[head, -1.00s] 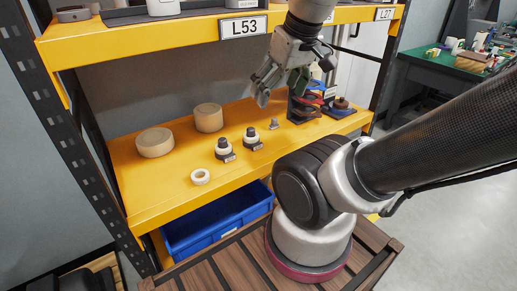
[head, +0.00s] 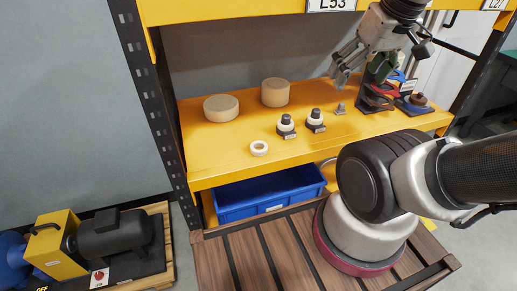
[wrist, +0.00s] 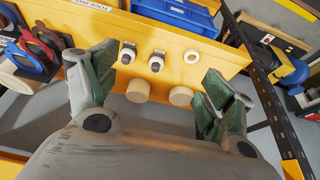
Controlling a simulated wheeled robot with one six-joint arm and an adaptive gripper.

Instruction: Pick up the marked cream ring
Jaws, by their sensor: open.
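A loose cream ring (head: 259,148) lies flat near the front edge of the yellow shelf; the wrist view also shows it (wrist: 190,57). Two more cream rings (head: 286,124) (head: 316,116) sit around dark posts on small bases with labels, right of the loose one. I cannot tell a mark on any ring itself. My gripper (head: 347,64) is open and empty, above the back right of the shelf, well apart from the rings. In the wrist view its green-padded fingers (wrist: 158,76) are spread wide.
Two tan cylinders (head: 221,108) (head: 275,92) stand behind the rings. A dark stand with coloured loops (head: 372,97) is close to my gripper. An upper shelf beam (head: 230,10) crosses above. A blue bin (head: 268,194) sits below. The front left of the shelf is clear.

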